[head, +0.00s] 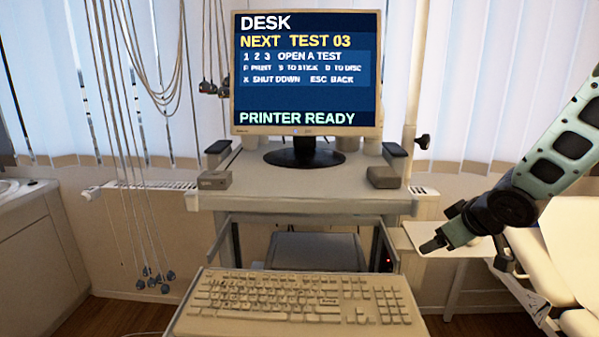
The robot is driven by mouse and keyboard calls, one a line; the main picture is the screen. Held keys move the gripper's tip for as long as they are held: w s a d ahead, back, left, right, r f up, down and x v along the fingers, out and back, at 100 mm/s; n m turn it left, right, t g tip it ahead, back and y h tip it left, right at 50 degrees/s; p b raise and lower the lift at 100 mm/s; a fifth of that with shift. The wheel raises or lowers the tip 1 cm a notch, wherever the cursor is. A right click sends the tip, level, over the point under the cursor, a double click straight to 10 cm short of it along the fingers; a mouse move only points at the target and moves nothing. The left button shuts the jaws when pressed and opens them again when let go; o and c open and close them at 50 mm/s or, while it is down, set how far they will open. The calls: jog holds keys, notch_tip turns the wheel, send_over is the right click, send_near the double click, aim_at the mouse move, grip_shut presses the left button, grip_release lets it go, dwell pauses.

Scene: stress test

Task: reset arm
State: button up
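My arm comes in from the right edge, and my gripper (440,238) hangs to the right of the cart, pointing left and down. It appears in front of a small pale side table. Its dark tip ends right of the keyboard (290,297), apart from it. I see nothing held in it. The fingers are small and seen from the side, so their gap is unclear.
A monitor (308,75) reading "NEXT TEST 03" and "PRINTER READY" stands on a cart (300,190). Cables with bulbs (152,278) hang left. A side table (470,247) and reclining chair (575,245) are right. A counter (25,240) is left.

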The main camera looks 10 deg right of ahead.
jog(key=s+a, duration=0.1)
jog(key=a, duration=0.2)
jog(key=s+a+g, duration=0.1)
jog(key=a, duration=0.3)
jog(key=s+a+n+g, duration=0.1)
jog(key=s+a, duration=0.1)
jog(key=a, duration=0.2)
jog(key=shift+r, duration=0.1)
jog(key=shift+g+y, duration=0.3)
jog(key=shift+g, duration=0.3)
jog(key=s+a, duration=0.1)
jog(key=a, duration=0.1)
jog(key=s+a, duration=0.2)
jog(key=shift+s+a, duration=0.3)
jog(key=shift+a, duration=0.05)
jog(key=s+a+n+g, duration=0.1)
jog(key=s+a+g, duration=0.1)
jog(key=s+a, duration=0.3)
jog(key=s+a+n+g, duration=0.2)
jog(key=s+a, duration=0.3)
jog(key=s, duration=0.8)
jog(key=shift+a+r+g, duration=0.2)
jog(key=shift+a+g, duration=0.2)
